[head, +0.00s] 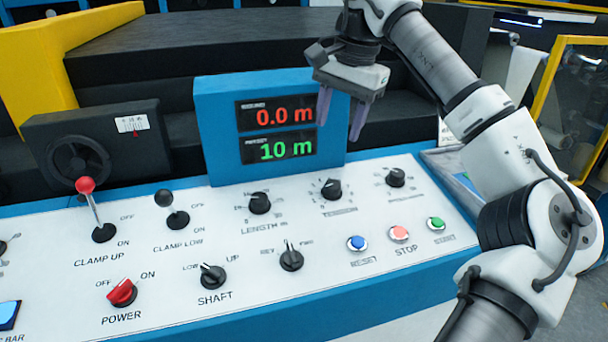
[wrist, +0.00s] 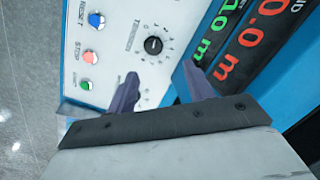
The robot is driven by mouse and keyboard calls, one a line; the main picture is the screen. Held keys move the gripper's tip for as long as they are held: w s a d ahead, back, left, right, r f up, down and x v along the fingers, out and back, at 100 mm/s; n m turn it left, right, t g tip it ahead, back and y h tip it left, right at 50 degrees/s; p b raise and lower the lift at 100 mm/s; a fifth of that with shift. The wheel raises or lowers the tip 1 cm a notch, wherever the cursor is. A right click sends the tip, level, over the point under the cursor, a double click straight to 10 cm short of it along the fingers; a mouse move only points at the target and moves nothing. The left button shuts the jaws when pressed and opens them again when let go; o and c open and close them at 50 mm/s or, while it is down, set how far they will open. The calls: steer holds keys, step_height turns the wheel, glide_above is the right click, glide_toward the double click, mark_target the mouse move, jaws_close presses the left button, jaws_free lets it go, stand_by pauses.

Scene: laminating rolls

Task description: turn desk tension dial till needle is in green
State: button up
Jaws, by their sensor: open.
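The tension dial (head: 331,189) is a black knob on the white sloping desk panel, in the middle of three knobs in the upper row. In the wrist view the tension dial (wrist: 153,45) shows with a ring of scale marks and its label. My gripper (head: 340,115) is open and empty, above the panel and apart from the dial, in front of the display's right part. In the wrist view the dial lies just beyond the gap between my fingertips (wrist: 158,72). No needle gauge with a green zone can be made out clearly.
The blue display box (head: 206,120) stands behind the dial. The length knob (head: 260,203) is to its left and another knob (head: 396,177) to its right. Blue, red and green buttons (head: 399,233) sit below right. The clamp lever (head: 90,205) rises at left.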

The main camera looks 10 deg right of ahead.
mark_target(333, 184)
steer(key=f, duration=1.3)
steer(key=shift+w+f, duration=0.15)
steer(key=shift+w, duration=0.25)
steer(key=c, duration=1)
